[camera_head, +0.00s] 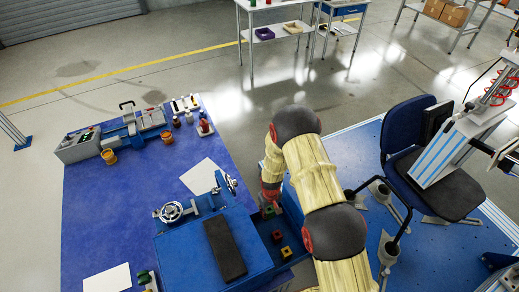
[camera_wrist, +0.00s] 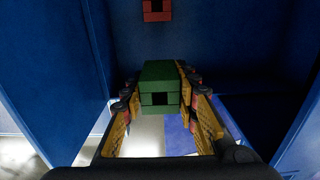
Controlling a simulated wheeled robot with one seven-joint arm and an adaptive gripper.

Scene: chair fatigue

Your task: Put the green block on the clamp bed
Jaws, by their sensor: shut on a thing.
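The green block (camera_wrist: 160,84), with a dark square hole in its face, is between the two yellow finger pads of my gripper (camera_wrist: 160,100) in the wrist view. The gripper is shut on it. In the head view my gripper (camera_head: 269,204) is low at the right side of a blue machine, by a blue compartment, partly hidden by my arm. The blue machine (camera_head: 190,254) has handwheels and a dark flat slab (camera_head: 225,250) on top. I cannot tell for certain which surface is the clamp bed.
A red block (camera_wrist: 157,10) lies beyond the green one between blue walls (camera_wrist: 60,70). In the head view a red block (camera_head: 277,236) and a yellow block (camera_head: 286,252) are in the compartment. A blue chair (camera_head: 415,130) stands on a platform to the right.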

